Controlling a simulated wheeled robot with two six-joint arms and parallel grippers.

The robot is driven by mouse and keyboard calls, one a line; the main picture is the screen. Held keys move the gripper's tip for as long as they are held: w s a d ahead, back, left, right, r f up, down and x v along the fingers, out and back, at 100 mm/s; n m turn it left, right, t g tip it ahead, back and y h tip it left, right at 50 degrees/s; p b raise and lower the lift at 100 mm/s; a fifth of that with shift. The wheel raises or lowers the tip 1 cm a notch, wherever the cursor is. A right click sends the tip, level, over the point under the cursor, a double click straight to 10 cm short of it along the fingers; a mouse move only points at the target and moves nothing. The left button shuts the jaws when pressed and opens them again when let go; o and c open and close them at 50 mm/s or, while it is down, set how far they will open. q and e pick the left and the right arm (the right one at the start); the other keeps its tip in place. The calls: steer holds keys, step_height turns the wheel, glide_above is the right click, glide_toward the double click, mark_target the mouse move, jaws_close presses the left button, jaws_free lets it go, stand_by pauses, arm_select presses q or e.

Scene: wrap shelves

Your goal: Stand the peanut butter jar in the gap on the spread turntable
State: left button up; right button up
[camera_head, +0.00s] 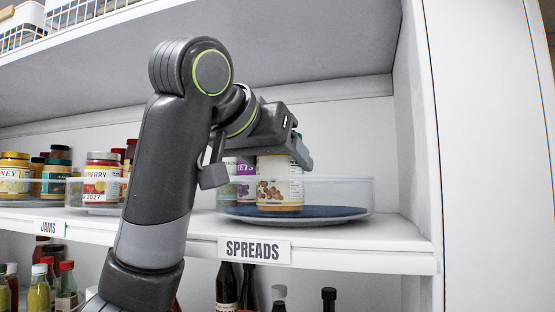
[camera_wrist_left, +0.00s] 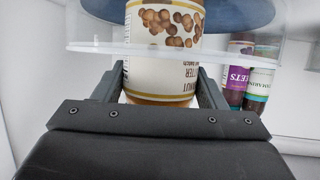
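The peanut butter jar (camera_head: 280,185), with a white label showing brown nuts, is upright at the dark blue spread turntable (camera_head: 335,213). Its base appears at the turntable's surface, but I cannot tell whether it touches. My left gripper (camera_head: 300,150) comes over the jar's top from the left and hides its lid. In the left wrist view the fingers (camera_wrist_left: 160,92) lie along both sides of the jar (camera_wrist_left: 165,35) and appear closed on it. The blue turntable (camera_wrist_left: 245,12) shows behind. My right gripper is not in view.
Purple-labelled jars (camera_head: 245,167) stand left of the peanut butter jar, also seen in the left wrist view (camera_wrist_left: 238,75). Jam jars (camera_head: 102,177) stand farther left. The shelf's side panel (camera_head: 418,130) bounds the right; bottles stand below.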

arm_select(q)
steer(key=o, duration=0.4)
steer(key=shift+r, duration=0.2)
steer(key=b+v, duration=1.1)
steer(key=v, duration=0.1)
stand_by(0.4)
steer(key=shift+f, duration=0.1)
